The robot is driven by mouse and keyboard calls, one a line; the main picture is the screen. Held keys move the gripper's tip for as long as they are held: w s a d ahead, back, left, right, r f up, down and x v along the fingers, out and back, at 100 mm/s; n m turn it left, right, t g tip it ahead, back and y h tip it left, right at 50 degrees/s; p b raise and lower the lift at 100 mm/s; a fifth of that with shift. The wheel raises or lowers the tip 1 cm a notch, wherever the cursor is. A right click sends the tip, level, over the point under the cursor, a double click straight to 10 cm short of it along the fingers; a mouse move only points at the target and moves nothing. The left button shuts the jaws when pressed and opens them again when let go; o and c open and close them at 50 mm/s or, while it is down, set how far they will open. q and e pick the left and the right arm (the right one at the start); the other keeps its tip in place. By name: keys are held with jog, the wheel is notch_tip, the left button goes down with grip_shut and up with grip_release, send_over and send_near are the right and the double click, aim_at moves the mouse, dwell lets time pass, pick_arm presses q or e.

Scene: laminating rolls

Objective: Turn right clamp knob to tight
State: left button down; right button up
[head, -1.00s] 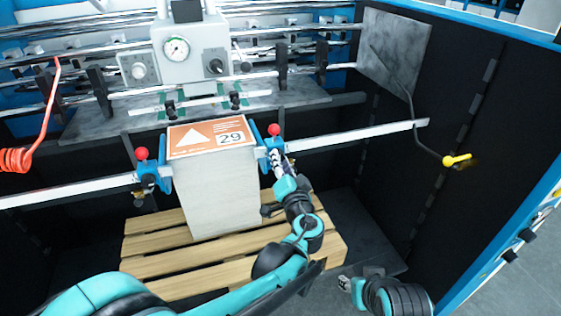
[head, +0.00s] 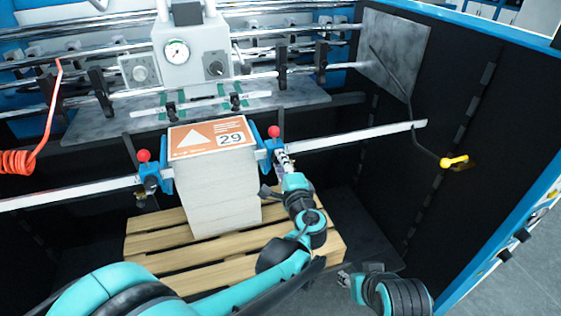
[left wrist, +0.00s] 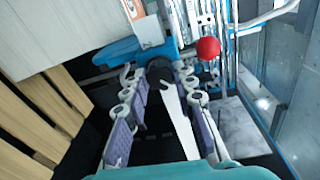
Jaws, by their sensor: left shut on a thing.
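The right clamp (head: 267,152) is a blue block with a red ball on top (head: 274,131), on the rail at the right side of the paper stack. My left gripper (head: 283,162) is at this clamp from the front. In the left wrist view, the clamp (left wrist: 122,52) and its red ball (left wrist: 208,48) are above the fingers. The dark clamp knob (left wrist: 159,70) sits between the fingertips of my left gripper (left wrist: 158,80), which is shut on it. The knob's marking is not readable. My right gripper (head: 345,279) hangs low at the right, away from the clamp; its finger opening is unclear.
A dark side wall (head: 470,110) with a yellow-ended lever (head: 454,162) bounds the right.

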pick_arm(q)
jog(key=shift+d+m+y+p, duration=0.1)
jog(key=shift+m+y+p, duration=0.25)
jog(key=shift+m, duration=3.15)
jog(key=c, duration=1.2)
grip_release()
jog(key=v, duration=0.7)
jog(key=shift+s+d+r, duration=0.1)
jog(key=shift+s, duration=0.1)
